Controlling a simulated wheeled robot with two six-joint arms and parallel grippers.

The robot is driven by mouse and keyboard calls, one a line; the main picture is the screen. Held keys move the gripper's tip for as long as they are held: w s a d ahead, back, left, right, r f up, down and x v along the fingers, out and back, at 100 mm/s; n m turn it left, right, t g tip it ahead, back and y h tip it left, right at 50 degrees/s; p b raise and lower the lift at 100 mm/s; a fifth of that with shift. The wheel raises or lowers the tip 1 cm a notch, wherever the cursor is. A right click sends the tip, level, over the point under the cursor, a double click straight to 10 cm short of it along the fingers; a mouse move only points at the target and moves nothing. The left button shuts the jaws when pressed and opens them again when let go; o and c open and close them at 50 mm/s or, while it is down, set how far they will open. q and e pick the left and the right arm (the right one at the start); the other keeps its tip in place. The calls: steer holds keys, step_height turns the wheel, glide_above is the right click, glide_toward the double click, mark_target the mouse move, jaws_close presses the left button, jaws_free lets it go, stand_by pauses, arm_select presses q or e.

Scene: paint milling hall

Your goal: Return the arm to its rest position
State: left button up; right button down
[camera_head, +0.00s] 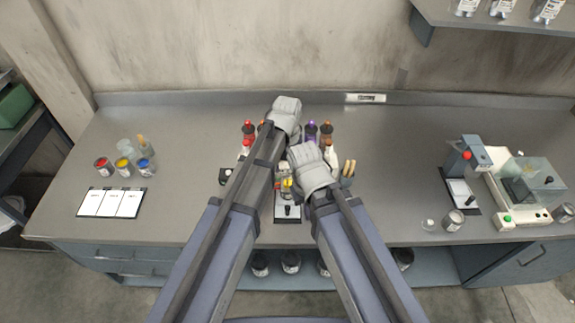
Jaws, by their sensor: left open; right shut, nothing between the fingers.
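My two arms reach from the bottom of the head view over the middle of the grey bench (200,150). My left gripper (287,108) is the higher one, near several bottles at the back of the bench. It is open, though its fingertips are hard to make out from above. My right gripper (303,167) is lower and a little to the right, close beside the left arm.
Paint cans (123,167) and white cards (111,203) are at left. A press-like device (462,170) and a balance (520,190) stand at right. The bench is clear between these groups.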

arm_select(q)
steer(key=shift+r, duration=0.15)
steer(key=s+a+f+m+b, duration=0.2)
steer(key=s+a+f+b, duration=0.1)
steer(key=s, duration=0.5)
steer(key=s+a+f+m+y+b, duration=0.1)
steer(key=s+a+f+m+b, duration=0.1)
steer(key=s, duration=0.6)
steer(key=shift+s+a+f+b, duration=0.3)
steer(key=shift+a+f+b, duration=0.2)
steer(key=shift+f+b, duration=0.45)
steer(key=shift+r, duration=0.1)
